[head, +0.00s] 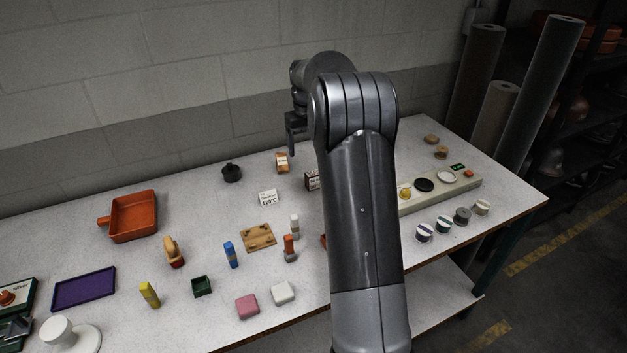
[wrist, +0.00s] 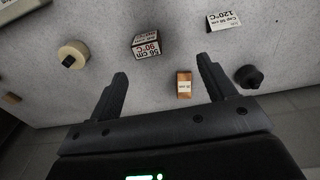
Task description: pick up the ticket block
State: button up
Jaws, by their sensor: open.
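A dark box-shaped block with a white face printed "56 cm 90°C" (wrist: 147,44) stands beyond my fingertips in the wrist view. In the head view it is partly hidden behind my arm (head: 312,180). A white block or card printed "120°C" (wrist: 225,19) stands at upper right in the wrist view and mid-table in the head view (head: 267,198). I cannot tell for certain which is the ticket block. My gripper (wrist: 162,66) is open and empty, above the table's back (head: 291,138). An orange-brown labelled block (wrist: 184,86) shows between the fingers, nearer the right one.
A dark knobbed piece (wrist: 249,77) is right of the right finger. A cream round piece (wrist: 73,54) lies to the left. The table also holds an orange tray (head: 134,217), a wooden plate (head: 258,238) and several small pieces. The wall is close behind the table.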

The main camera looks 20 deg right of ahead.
send_over(314, 173)
jog(key=shift+g, duration=0.3)
notch_tip(314, 173, down, 6)
jog(key=shift+w+r, duration=0.15)
jog(key=shift+r, duration=0.05)
notch_tip(314, 173, down, 11)
jog(key=shift+d+r, duration=0.1)
jog(key=shift+c, duration=0.4)
jog(key=c, duration=1)
jog(key=shift+r, duration=0.1)
